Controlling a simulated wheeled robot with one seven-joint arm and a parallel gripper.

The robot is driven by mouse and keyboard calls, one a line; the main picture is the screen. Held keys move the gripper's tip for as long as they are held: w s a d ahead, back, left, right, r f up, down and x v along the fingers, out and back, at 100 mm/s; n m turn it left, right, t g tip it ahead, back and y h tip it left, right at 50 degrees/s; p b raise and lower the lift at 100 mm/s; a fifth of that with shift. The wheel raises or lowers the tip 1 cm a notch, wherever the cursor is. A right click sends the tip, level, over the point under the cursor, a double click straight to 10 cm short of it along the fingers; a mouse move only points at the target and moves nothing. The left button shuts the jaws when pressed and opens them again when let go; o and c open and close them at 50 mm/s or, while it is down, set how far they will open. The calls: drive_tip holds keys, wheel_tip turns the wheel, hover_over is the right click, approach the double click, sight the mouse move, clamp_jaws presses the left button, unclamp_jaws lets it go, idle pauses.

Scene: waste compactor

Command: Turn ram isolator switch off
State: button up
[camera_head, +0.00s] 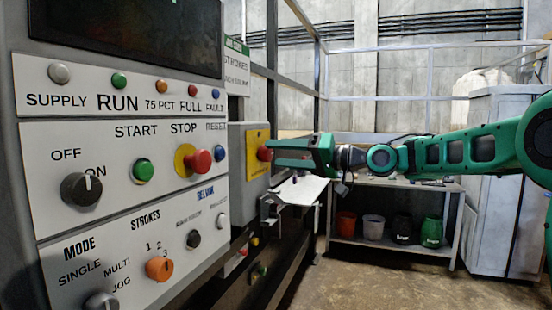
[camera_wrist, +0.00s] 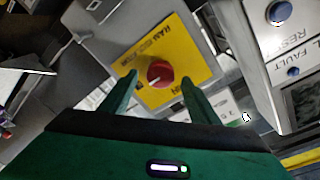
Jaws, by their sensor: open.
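The ram isolator switch is a red knob (camera_head: 265,154) on a yellow plate (camera_head: 257,138), fixed to a grey box at the right end of the control panel. In the wrist view the red knob (camera_wrist: 161,74) sits ahead of and between my fingers, on the yellow plate (camera_wrist: 190,62) with partly readable "RAM" lettering. My green gripper (camera_head: 277,154) is open and points left at the knob. In the wrist view my gripper (camera_wrist: 158,82) has one finger on each side of the knob. I cannot tell whether the fingers touch it. The knob's pointer direction is not clear.
The control panel (camera_head: 130,190) at left carries a black OFF/ON knob (camera_head: 81,189), a red STOP button (camera_head: 198,161) and an orange strokes knob (camera_head: 159,268). A white tray (camera_head: 302,190) lies below my gripper. A shelf bench (camera_head: 390,243) with several buckets stands behind.

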drive_tip(key=shift+x, duration=1.1)
drive_tip(key=c, duration=1.1)
drive_tip(key=shift+o, duration=0.2)
drive_tip(key=shift+d, duration=0.15)
